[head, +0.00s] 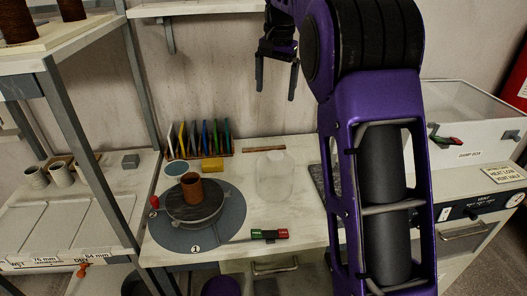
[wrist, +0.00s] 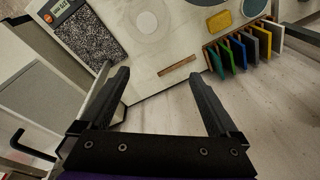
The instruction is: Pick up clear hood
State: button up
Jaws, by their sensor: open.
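The clear hood (head: 274,176) is a see-through, pale dome standing on the white worktop, right of the round grey mat. It also shows faintly at the top of the wrist view (wrist: 147,21). My gripper (head: 276,88) is open and empty, high above the back of the worktop near the wall, clear of the hood. In the wrist view my gripper's two fingers (wrist: 158,76) are spread wide, with nothing between them. The hood's edges are hard to make out.
A turntable (head: 194,206) bears a brown cylinder (head: 191,186). A rack of coloured tiles (head: 199,139), a yellow sponge-like block (head: 212,164) and a brown strip (head: 263,149) lie behind. A red-green box (head: 269,235) lies in front. A speckled dark slab (wrist: 88,37) is beside the hood.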

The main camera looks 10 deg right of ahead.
jog(key=s+f+g, duration=0.1)
jog(key=g, duration=0.1)
jog(key=b, duration=0.2)
send_over(276, 154)
jog(key=f, duration=1.2)
jog(key=shift+w+d+f, duration=0.15)
jog(key=shift+w+f, duration=0.1)
jog(key=shift+f, duration=0.15)
jog(key=f, duration=0.5)
jog(key=shift+s, duration=0.2)
grip_shut()
